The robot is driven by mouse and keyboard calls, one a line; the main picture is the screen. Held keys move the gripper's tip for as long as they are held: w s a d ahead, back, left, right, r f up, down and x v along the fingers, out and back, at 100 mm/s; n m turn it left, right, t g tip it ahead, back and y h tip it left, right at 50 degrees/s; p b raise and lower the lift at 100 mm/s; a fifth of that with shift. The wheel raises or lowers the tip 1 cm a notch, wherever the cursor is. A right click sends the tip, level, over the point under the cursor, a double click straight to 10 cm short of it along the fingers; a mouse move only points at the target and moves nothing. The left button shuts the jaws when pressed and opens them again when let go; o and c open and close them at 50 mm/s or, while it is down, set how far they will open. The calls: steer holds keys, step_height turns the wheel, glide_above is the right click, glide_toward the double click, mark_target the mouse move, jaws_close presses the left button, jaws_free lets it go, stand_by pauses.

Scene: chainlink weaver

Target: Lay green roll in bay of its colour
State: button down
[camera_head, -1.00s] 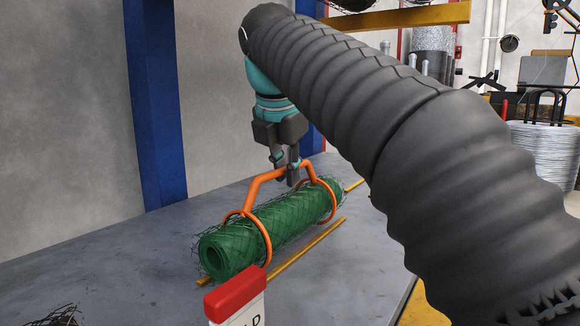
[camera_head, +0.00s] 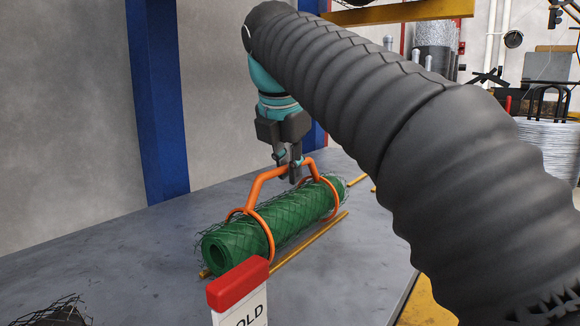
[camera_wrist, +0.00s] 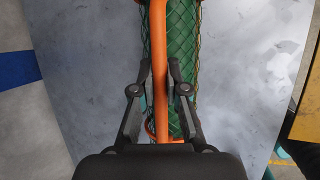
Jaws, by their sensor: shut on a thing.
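The green roll (camera_head: 270,222) is a tube of green chain-link mesh with an orange carrier around it: two hoops and a top handle (camera_head: 262,185). My gripper (camera_head: 291,172) is shut on the orange handle above the roll. The roll is low over the grey table, close to two yellow rails (camera_head: 308,243); I cannot tell whether it touches the table. In the wrist view the handle (camera_wrist: 158,70) runs between my fingers (camera_wrist: 160,100), with the green mesh (camera_wrist: 181,50) behind it. No bay marked in green is visible.
A red-topped white sign (camera_head: 240,292) with partly cut lettering stands in front of the roll. Dark wire mesh (camera_head: 50,312) lies at the lower left. A blue post (camera_head: 158,110) stands against the wall.

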steer(key=shift+f, duration=0.25)
steer(key=c, duration=1.1)
jaws_free()
